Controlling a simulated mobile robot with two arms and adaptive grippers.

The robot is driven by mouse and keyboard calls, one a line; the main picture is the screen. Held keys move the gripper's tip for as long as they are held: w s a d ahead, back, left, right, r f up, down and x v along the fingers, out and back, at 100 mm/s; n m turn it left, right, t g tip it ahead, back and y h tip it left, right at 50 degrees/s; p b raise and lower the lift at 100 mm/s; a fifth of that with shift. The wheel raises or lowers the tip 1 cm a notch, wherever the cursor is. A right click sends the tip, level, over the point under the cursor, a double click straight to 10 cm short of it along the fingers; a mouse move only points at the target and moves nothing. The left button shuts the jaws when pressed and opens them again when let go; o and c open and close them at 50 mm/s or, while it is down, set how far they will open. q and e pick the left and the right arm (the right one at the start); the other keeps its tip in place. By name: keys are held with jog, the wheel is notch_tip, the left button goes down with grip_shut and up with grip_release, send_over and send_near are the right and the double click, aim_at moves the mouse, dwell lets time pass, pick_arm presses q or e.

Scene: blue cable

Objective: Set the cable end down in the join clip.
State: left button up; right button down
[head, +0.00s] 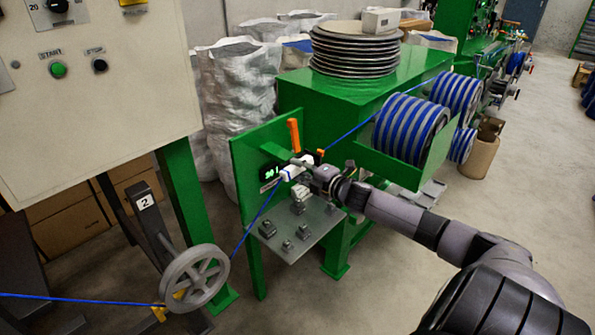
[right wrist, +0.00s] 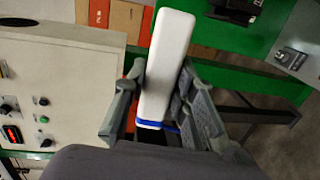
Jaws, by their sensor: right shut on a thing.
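The blue cable (head: 263,207) runs up from a grey wheel to my right gripper (head: 299,172) at the green stand. A second stretch of blue cable (head: 349,132) slopes from the stand up to the striped reels. My right gripper is shut on a white block (head: 288,174). In the right wrist view, the white block (right wrist: 166,65) sits between the two fingers, with a blue band of cable at its near end. Small fittings and an orange handle (head: 294,136) crowd the stand; I cannot tell which is the join clip. My left gripper is not in view.
A grey shelf (head: 322,227) with several small dark blocks lies below my right gripper. The grey wheel (head: 194,279) stands at lower left. A control cabinet (head: 95,110) fills the upper left. Blue-striped reels (head: 408,128) and a green machine stand behind.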

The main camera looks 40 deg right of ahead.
jog(key=d+b, duration=0.7)
jog(key=d, duration=0.6)
jog(key=shift+w+d, duration=0.15)
jog(key=shift+w, duration=0.25)
jog(key=shift+w+a+f+t+b, duration=0.1)
jog(key=shift+w+f+t+b, duration=0.25)
jog(key=shift+w+b, duration=1)
jog(key=shift+w+a+f+t+b, duration=0.1)
jog(key=shift+w+f+t+b, duration=0.15)
jog(key=shift+w+b, duration=1)
jog(key=shift+w+a+f+t+b, duration=0.1)
jog(key=shift+w+f+t+b, duration=0.25)
jog(key=shift+w+b, duration=1)
jog(key=shift+f+b, duration=1.4)
jog(key=shift+f, duration=0.3)
jog(key=shift+f, duration=0.2)
